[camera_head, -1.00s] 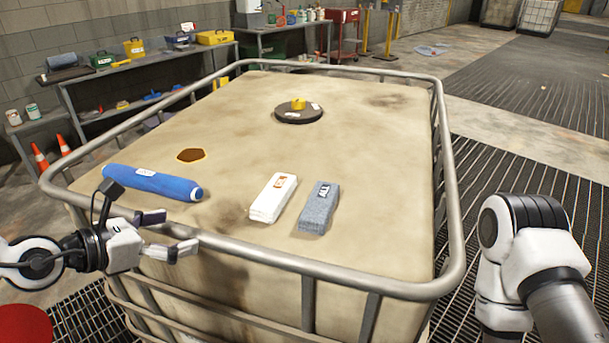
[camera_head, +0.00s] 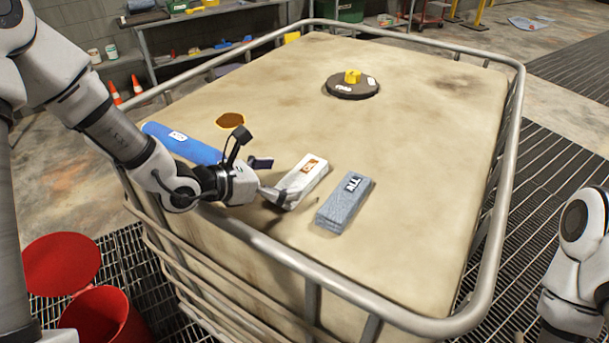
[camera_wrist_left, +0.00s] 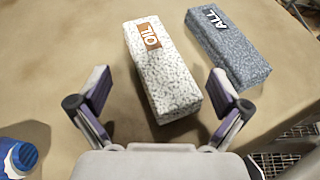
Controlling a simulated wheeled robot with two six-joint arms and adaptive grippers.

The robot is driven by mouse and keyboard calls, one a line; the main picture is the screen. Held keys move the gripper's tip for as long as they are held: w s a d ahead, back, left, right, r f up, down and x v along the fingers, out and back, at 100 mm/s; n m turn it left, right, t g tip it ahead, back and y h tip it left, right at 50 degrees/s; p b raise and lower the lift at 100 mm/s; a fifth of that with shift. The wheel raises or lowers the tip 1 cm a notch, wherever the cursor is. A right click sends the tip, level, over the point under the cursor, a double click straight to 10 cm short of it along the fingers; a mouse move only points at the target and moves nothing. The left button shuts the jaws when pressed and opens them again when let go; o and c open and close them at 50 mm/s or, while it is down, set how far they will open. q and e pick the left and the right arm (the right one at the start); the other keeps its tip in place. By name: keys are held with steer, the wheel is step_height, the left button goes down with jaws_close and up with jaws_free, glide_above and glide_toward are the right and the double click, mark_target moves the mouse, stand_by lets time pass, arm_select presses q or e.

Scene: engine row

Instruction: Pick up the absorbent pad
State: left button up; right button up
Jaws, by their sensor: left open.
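Two folded pads lie side by side on top of the tank. The white speckled pad (camera_head: 305,180) has a brown OIL label and also shows in the left wrist view (camera_wrist_left: 165,80). The grey pad (camera_head: 343,203) with an ALL label lies to its right, also in the left wrist view (camera_wrist_left: 228,45). My left gripper (camera_head: 267,180) is open at the near end of the white pad. In the left wrist view its fingers (camera_wrist_left: 160,90) stand apart on either side of that pad. I cannot tell whether they touch it. My right gripper is out of view.
A metal rail (camera_head: 300,276) runs around the tank top (camera_head: 410,130). A dark round lid (camera_head: 351,88) with a yellow fitting sits farther back. A red bin (camera_head: 95,318) stands at lower left.

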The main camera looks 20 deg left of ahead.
mark_target(299, 177)
arm_select(q)
steer(key=shift+w+d+f+p, duration=0.25)
steer(key=shift+w+d+p, duration=0.2)
steer(key=shift+p, duration=0.55)
steer(key=shift+x, duration=1.1)
steer(key=shift+w+d+f, duration=0.15)
steer(key=shift+w+f, duration=0.15)
steer(key=shift+w, duration=0.05)
steer(key=shift+s+a+r, duration=0.1)
steer(key=shift+s+a, duration=0.15)
steer(key=shift+s, duration=0.05)
steer(key=c, duration=1.3)
steer(key=shift+w+d, duration=0.1)
